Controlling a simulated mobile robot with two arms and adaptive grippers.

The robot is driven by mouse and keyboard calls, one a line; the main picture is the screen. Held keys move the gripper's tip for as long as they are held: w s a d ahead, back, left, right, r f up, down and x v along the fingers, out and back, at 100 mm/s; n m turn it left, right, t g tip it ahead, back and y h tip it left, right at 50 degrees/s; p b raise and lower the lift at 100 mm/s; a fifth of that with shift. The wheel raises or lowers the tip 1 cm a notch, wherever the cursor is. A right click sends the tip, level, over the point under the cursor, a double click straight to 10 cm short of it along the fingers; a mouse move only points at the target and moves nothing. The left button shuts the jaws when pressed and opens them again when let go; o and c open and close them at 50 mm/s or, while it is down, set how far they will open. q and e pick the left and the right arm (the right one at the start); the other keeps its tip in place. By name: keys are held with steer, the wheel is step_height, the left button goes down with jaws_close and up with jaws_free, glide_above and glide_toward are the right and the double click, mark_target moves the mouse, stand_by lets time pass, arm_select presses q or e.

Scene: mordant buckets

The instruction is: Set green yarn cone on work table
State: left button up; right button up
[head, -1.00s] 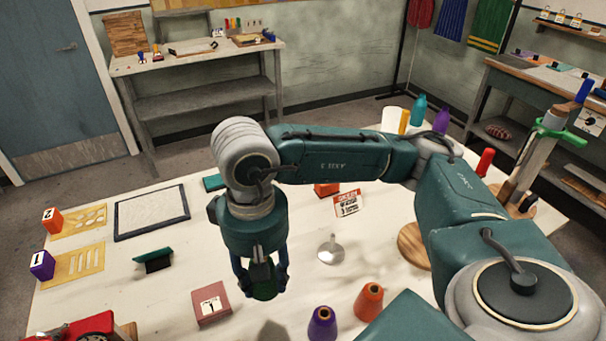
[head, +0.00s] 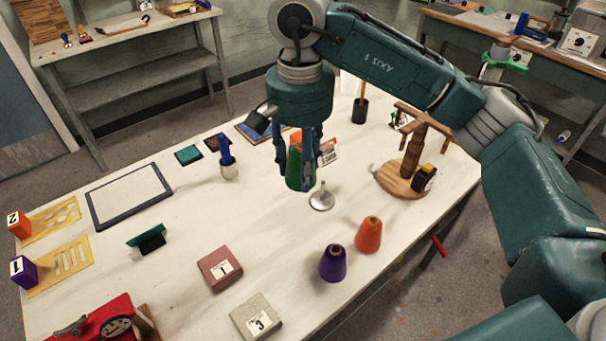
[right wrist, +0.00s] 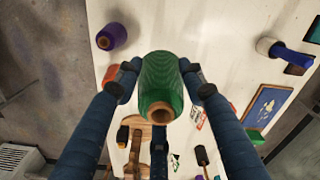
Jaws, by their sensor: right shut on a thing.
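The green yarn cone (head: 296,168) is between the fingers of my right gripper (head: 302,165), which is shut on it. In the right wrist view the green cone (right wrist: 160,85) shows with its brown core end toward the camera. It is held above the white work table (head: 190,255), near a small silver stand (head: 321,198); I cannot tell the exact height. A purple yarn cone (head: 333,263) and an orange yarn cone (head: 369,235) stand upright on the table in front. My left gripper is not in view.
A wooden winder on a round base (head: 404,178) stands to the right.

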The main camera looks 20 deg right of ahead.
mark_target(293, 176)
steer(key=shift+w+a+r+m, duration=0.45)
steer(key=shift+w+r+m, duration=0.05)
steer(key=shift+w+r, duration=0.05)
steer(key=shift+a+f, duration=0.15)
steer(key=shift+f, duration=0.05)
step_height(293, 176, down, 4)
steer(key=shift+s+r, duration=0.1)
steer(key=shift+r, duration=0.05)
step_height(293, 176, down, 11)
steer(key=p, duration=0.3)
steer(key=shift+c, duration=0.2)
step_height(293, 176, down, 4)
steer(key=shift+f+p, duration=0.1)
steer(key=shift+p, duration=0.75)
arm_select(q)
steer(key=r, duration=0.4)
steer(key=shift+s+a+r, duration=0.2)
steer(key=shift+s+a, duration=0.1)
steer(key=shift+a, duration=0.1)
arm_select(e)
steer(key=shift+f, duration=0.1)
